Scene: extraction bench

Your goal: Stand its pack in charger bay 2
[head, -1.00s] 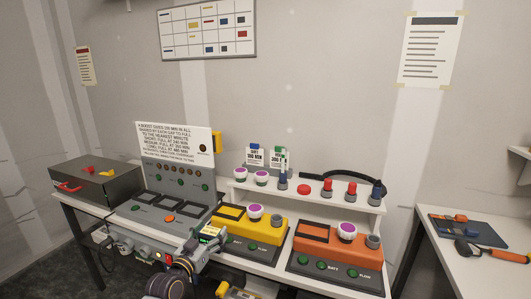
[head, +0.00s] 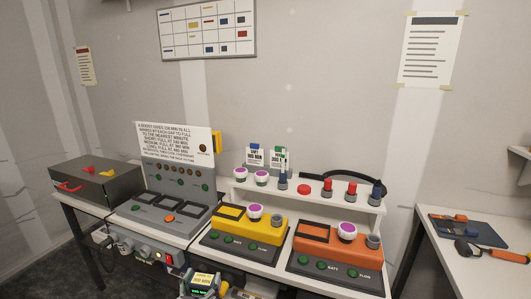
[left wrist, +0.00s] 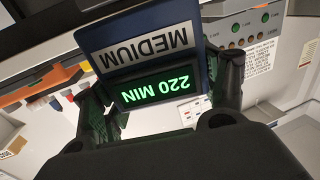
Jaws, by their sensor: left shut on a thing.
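My left gripper (left wrist: 165,105) is shut on a blue pack (left wrist: 140,35); its label reads MEDIUM and its lit green display reads 220 MIN, both upside down in the left wrist view. In the head view the left gripper (head: 202,287) holds the pack (head: 203,278) low in front of the bench, apart from the charger. The grey charger (head: 165,212) stands on the bench at left, with a sloped panel, small lamps and a text sign behind it. I cannot read its bay numbers. My right gripper is not in view.
A yellow unit (head: 265,231) and an orange unit (head: 340,250) stand right of the charger. Behind them a white riser (head: 310,200) carries purple-topped knobs and red and blue items. A dark grey box (head: 95,183) is at far left. A side table (head: 450,262) holds tools.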

